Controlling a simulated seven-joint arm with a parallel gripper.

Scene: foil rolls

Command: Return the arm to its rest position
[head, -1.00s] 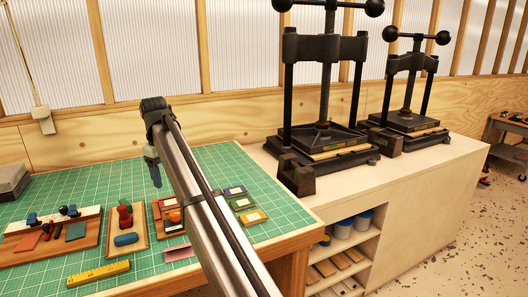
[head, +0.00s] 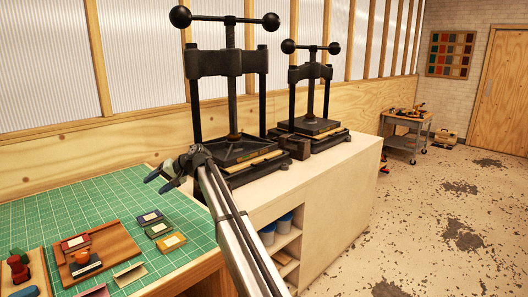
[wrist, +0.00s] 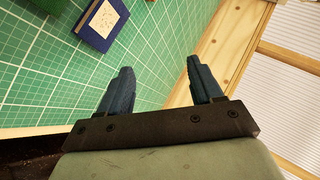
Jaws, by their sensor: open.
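My gripper (head: 157,182) is at the end of my outstretched arm, above the right part of the green cutting mat (head: 95,190) in the head view. In the wrist view its two dark blue fingers (wrist: 159,66) stand well apart with nothing between them. My arm slants from the bottom edge up to the gripper and hides part of the bench edge behind it.
Three small ink pads (head: 158,229) and a wooden tray (head: 115,238) lie on the mat. A blue pad (wrist: 88,32) shows in the wrist view. Two black screw presses (head: 232,150) stand on the pale cabinet (head: 335,175) to the right. Open floor lies beyond.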

